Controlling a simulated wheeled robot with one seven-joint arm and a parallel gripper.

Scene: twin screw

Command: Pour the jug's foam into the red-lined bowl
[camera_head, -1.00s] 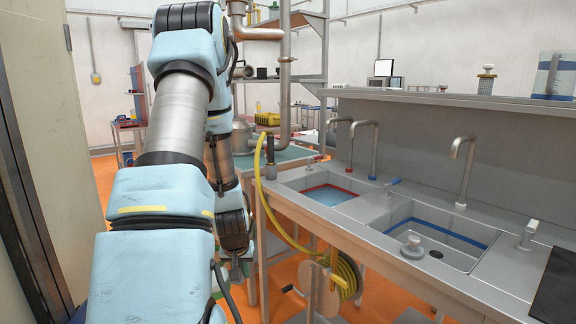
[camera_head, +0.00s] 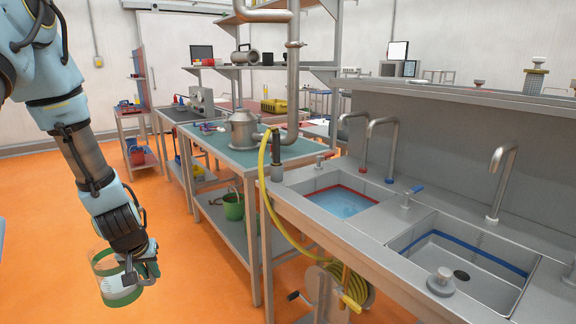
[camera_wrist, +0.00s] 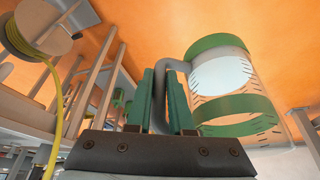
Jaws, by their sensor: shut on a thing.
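The jug (camera_head: 108,284) is clear with green bands and shows white foam inside. It hangs over the orange floor at the lower left of the head view, close to upright with a slight tilt. My gripper (camera_head: 146,266) is shut on its handle. In the wrist view the fingers (camera_wrist: 164,100) of my gripper close on the grey handle, and the jug (camera_wrist: 236,100) lies to their right. The red-lined bowl (camera_head: 318,199) is a sunken sink basin with a red line around its wall and blue liquid in it. It is well to the right of the jug.
A blue-lined basin (camera_head: 412,254) with a drain and a grey plug (camera_head: 441,281) is right of the red-lined bowl. Taps rise behind both basins. A yellow hose (camera_head: 266,205) hangs at the counter's left end. A green-topped bench (camera_head: 270,157) stands behind. Floor around the jug is clear.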

